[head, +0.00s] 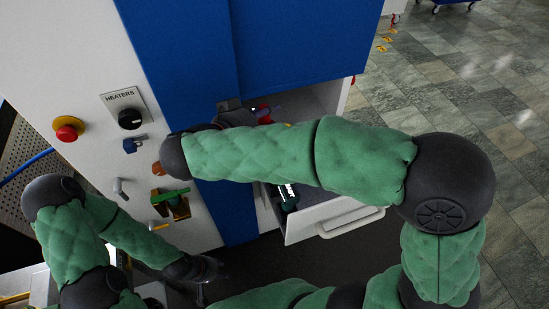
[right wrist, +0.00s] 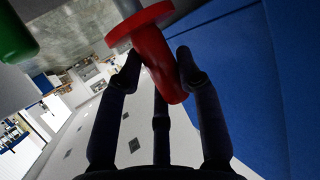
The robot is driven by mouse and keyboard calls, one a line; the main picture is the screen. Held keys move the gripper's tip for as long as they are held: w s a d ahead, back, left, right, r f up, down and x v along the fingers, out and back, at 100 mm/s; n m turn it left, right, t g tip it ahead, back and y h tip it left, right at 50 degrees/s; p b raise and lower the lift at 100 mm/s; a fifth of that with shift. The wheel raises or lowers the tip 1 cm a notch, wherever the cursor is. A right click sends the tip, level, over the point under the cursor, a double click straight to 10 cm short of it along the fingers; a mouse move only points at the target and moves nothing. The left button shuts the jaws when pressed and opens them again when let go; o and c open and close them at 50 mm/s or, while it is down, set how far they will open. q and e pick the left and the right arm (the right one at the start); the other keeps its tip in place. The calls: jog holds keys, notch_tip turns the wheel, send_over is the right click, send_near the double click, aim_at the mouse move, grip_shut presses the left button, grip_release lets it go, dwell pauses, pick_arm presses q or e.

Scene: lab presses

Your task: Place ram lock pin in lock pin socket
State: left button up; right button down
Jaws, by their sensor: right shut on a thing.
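The red flanged grip of the lock pin (right wrist: 156,64) sits between the fingertips of my right gripper (right wrist: 160,58) in the right wrist view. A grey shaft runs out of its flange toward the top of that view. In the head view a bit of red (head: 264,114) shows just above my right forearm, by the opening in the blue press; most of my right gripper is hidden there. I cannot make out the lock pin socket. My left gripper (head: 203,268) hangs low at the lower left, away from the pin; its fingers are too dark to read.
A white drawer (head: 333,223) stands open below the press opening, with a dark bottle (head: 288,196) in it. The white panel carries a red stop button (head: 68,129), a heaters knob (head: 131,119) and several small handles. A green object (right wrist: 14,38) is close in the right wrist view.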

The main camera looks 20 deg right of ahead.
jog(key=shift+w+d+f, duration=0.1)
jog(key=shift+d+f, duration=0.05)
jog(key=shift+f, duration=0.35)
notch_tip(320, 180, down, 10)
jog(key=b, duration=0.3)
jog(key=shift+r, duration=0.25)
jog(key=shift+f+b, duration=0.2)
jog(key=shift+b, duration=0.2)
jog(key=c, duration=0.9)
grip_release()
jog(key=shift+o, duration=0.2)
